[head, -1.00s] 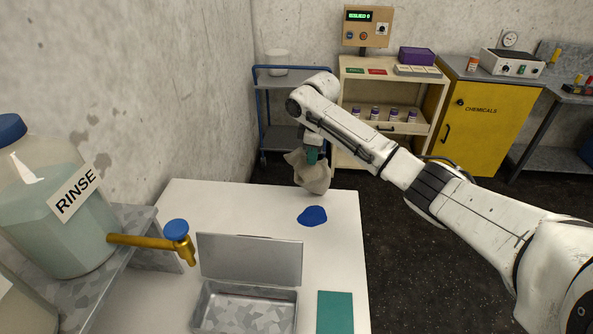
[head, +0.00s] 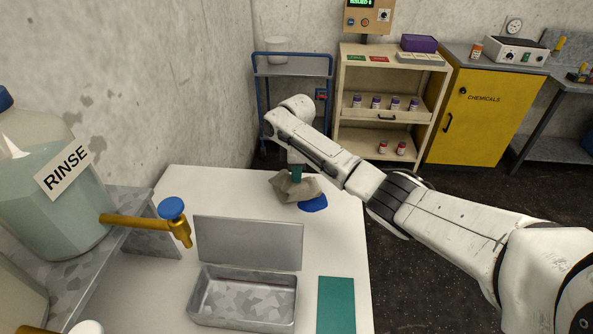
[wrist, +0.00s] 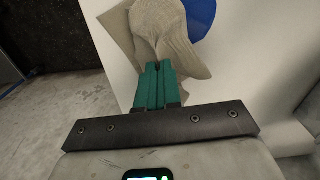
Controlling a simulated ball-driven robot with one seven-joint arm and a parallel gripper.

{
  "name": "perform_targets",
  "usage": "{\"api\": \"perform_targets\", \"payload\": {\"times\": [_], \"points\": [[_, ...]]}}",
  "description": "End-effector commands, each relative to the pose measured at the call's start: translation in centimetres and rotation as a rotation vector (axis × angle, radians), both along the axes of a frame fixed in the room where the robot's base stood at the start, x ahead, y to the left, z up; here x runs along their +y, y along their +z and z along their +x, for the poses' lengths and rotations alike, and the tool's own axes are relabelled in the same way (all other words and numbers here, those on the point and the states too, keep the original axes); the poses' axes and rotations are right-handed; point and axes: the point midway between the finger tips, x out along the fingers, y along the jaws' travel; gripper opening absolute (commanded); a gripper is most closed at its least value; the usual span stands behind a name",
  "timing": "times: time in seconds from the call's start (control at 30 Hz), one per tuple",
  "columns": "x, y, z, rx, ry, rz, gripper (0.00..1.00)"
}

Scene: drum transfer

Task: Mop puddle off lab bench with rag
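A blue puddle (head: 314,204) lies on the white lab bench (head: 225,190) near its far right edge. My gripper (head: 296,173) is shut on a grey-beige rag (head: 291,188), just left of the puddle. The rag is down at the bench top and covers the puddle's left edge. In the wrist view the teal fingers (wrist: 157,72) are together on the bunched rag (wrist: 170,40), and the puddle (wrist: 203,16) shows beside it. Whether the rag presses on the bench is hard to tell.
An open metal box (head: 243,300) with its lid raised stands nearer on the bench, beside a teal mat (head: 336,305). A rinse jug (head: 50,190) with a brass tap (head: 150,222) stands at left. A wall borders the left side.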

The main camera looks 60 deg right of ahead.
Motion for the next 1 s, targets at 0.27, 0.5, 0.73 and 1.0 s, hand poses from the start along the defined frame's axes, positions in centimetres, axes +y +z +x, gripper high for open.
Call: {"api": "perform_targets", "payload": {"times": [0.27, 0.5, 0.73, 1.0], "points": [[0.0, -3.0, 0.1, 0.0, 0.001, 0.0, 0.0], [0.0, -3.0, 0.0, -0.001, 0.0, -0.001, 0.0], [0.0, -3.0, 0.0, -0.001, 0.0, -0.001, 0.23], [0.0, -3.0, 0.0, -0.001, 0.0, -0.001, 0.49]]}}
